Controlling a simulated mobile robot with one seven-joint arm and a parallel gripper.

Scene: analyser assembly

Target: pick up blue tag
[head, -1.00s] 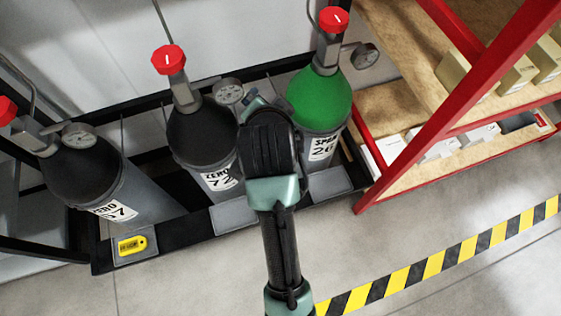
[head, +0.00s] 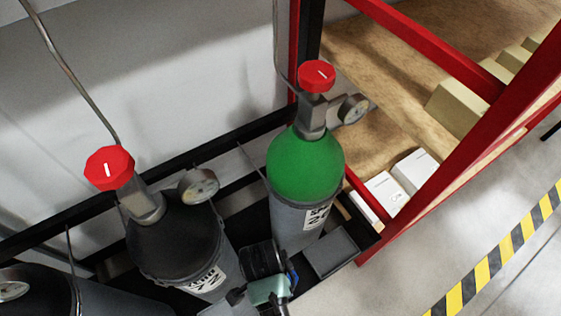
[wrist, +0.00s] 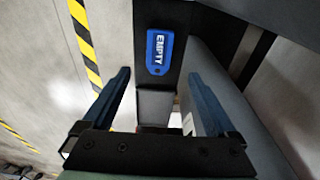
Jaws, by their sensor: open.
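The blue tag (wrist: 159,52), marked EMPTY, shows in the wrist view against a dark strip, upper middle. My gripper (wrist: 160,78) is open and empty, with one finger on each side of the picture's middle. The tag appears just beyond the fingertips, roughly centred between them, and neither finger touches it. In the head view my wrist is low in the middle, in front of the cylinders.
A green-topped cylinder (head: 306,165) and a black-topped cylinder (head: 175,245) with red valve knobs stand in a black rack. A grey plate (head: 331,252) sits on the rack's front. A red-framed shelf (head: 440,165) stands at right. Striped floor tape (head: 500,255) borders open floor.

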